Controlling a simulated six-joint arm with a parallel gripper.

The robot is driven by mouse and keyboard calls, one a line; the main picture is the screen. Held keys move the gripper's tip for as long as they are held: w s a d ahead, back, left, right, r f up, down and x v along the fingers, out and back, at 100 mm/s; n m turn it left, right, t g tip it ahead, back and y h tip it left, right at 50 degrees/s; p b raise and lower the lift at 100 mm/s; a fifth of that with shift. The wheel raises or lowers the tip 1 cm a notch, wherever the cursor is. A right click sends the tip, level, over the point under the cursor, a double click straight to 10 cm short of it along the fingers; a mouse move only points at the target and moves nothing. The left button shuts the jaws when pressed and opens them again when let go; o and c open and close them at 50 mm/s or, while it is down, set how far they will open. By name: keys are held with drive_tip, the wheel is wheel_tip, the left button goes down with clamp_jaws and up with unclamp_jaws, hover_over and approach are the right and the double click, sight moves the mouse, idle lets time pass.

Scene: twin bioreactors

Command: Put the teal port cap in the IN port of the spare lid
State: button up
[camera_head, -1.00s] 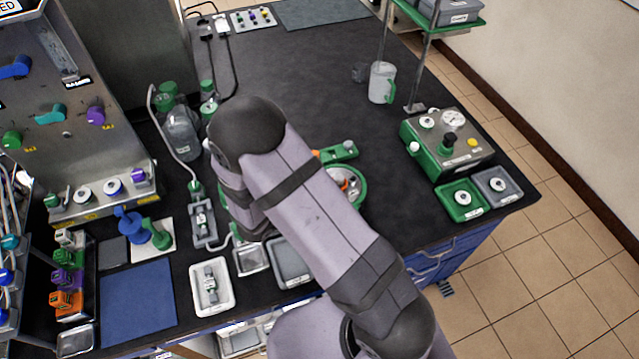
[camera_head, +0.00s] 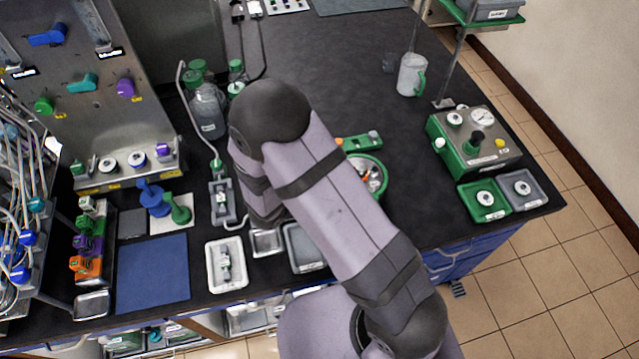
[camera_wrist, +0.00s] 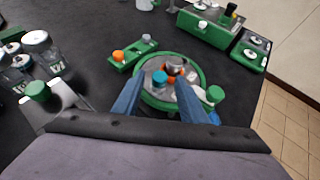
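A teal cap (camera_wrist: 158,78) shows in the wrist view inside a round green-rimmed tray (camera_wrist: 146,98). An orange piece and a grey round piece (camera_wrist: 174,66) are beside it. My gripper (camera_wrist: 159,80) is open, with its two blue fingers apart. The teal cap appears between the fingertips in the picture, with no clear contact; the height gap cannot be told. In the head view the tray (camera_head: 381,187) is partly behind my arm, and my gripper is hidden. I cannot make out the spare lid or its IN port label.
A green holder (camera_wrist: 130,58) with an orange cap lies beside the tray. Bottles (camera_head: 208,115) stand behind my arm in the head view. A green box with a gauge (camera_head: 474,150) and two small trays (camera_head: 484,202) are at the right.

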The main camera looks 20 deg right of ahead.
drive_tip(key=b+v, duration=0.2)
drive_tip(key=v, duration=0.8)
drive_tip(key=s+d+m+g+y, duration=0.2)
drive_tip(key=s+d+m+g, duration=0.55)
drive_tip(key=m, duration=0.25)
drive_tip(key=s+a+m+y, duration=0.1)
drive_tip(key=m+y, duration=0.1)
drive_tip(key=m, duration=0.3)
drive_tip(key=s+a+m+y, duration=0.1)
drive_tip(key=s+m+y, duration=0.1)
drive_tip(key=m, duration=0.3)
drive_tip(key=s+a+r+m+y, duration=0.1)
drive_tip(key=m+y, duration=0.3)
drive_tip(key=shift+s+a+m+t, duration=0.2)
drive_tip(key=shift+s+m+t, duration=0.1)
drive_tip(key=shift+m+t, duration=0.1)
